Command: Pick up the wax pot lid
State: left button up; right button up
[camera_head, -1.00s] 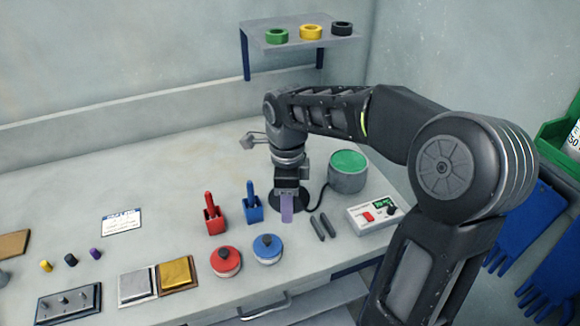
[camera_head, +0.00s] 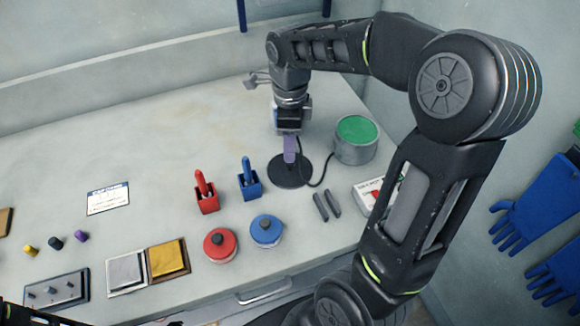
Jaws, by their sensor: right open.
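A flat dark round disc (camera_head: 286,180), which looks like the wax pot lid, lies on the table left of the wax pot. The wax pot (camera_head: 354,150) is a grey cylinder with green wax in its uncovered top. My right gripper (camera_head: 290,155) is open and points down over the disc's back part. Its purple finger overlaps the disc in view and hides part of it, including any knob there. I cannot tell whether they touch. My left gripper is not in view.
A black cable runs beside the disc. Two dark bars (camera_head: 327,204) lie in front of it. Red (camera_head: 206,203) and blue (camera_head: 250,188) holders stand to its left, with red (camera_head: 220,245) and blue (camera_head: 266,231) round containers nearer the edge. My right arm partly covers a white control box (camera_head: 369,190).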

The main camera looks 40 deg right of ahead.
aim_at(290, 167)
jog(key=shift+f, duration=0.3)
jog(key=shift+f, duration=2.65)
grip_shut()
